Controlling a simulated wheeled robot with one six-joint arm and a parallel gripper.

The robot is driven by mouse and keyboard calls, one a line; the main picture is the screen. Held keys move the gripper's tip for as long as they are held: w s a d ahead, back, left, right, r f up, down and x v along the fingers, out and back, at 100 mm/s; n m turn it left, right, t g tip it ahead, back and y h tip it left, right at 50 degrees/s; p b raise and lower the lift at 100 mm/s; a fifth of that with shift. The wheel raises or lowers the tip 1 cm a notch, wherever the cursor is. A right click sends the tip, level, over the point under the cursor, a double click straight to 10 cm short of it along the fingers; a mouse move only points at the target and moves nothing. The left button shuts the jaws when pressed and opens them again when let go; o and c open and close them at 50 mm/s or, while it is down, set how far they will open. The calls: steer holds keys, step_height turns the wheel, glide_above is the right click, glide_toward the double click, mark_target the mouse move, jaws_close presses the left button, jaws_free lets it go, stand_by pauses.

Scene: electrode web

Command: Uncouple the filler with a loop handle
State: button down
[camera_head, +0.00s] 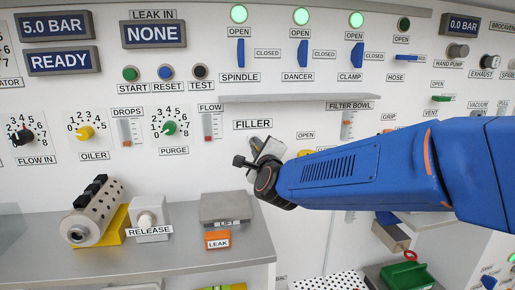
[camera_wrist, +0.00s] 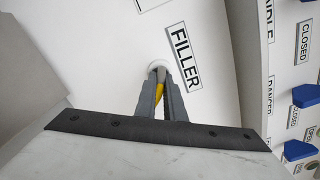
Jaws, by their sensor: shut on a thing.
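The filler (camera_wrist: 161,73) shows in the wrist view as a grey stub at a pale round port in the white panel, beside the FILLER label (camera_wrist: 185,56). A yellow part (camera_wrist: 159,92) of it lies between the fingers of my gripper (camera_wrist: 160,98), which are shut on it. In the head view my gripper (camera_head: 262,146) is at the panel just below the FILLER label (camera_head: 253,124), and a small piece of the filler (camera_head: 255,141) shows by the fingertips. A loop handle cannot be made out; the fingers hide much of the filler.
A grey ledge (camera_head: 300,98) juts out above the FILLER label. Below stands a grey bench (camera_head: 190,262) with a perforated cylinder (camera_head: 97,212), a RELEASE block (camera_head: 150,218) and a LIFT plate (camera_head: 224,207). Blue valve levers (camera_head: 301,53) line the panel's upper part.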

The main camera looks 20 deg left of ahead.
steer(key=c, duration=1.8)
jaws_free()
steer(key=shift+o, duration=0.2)
steer(key=v, duration=1.7)
steer(key=shift+s, duration=0.2)
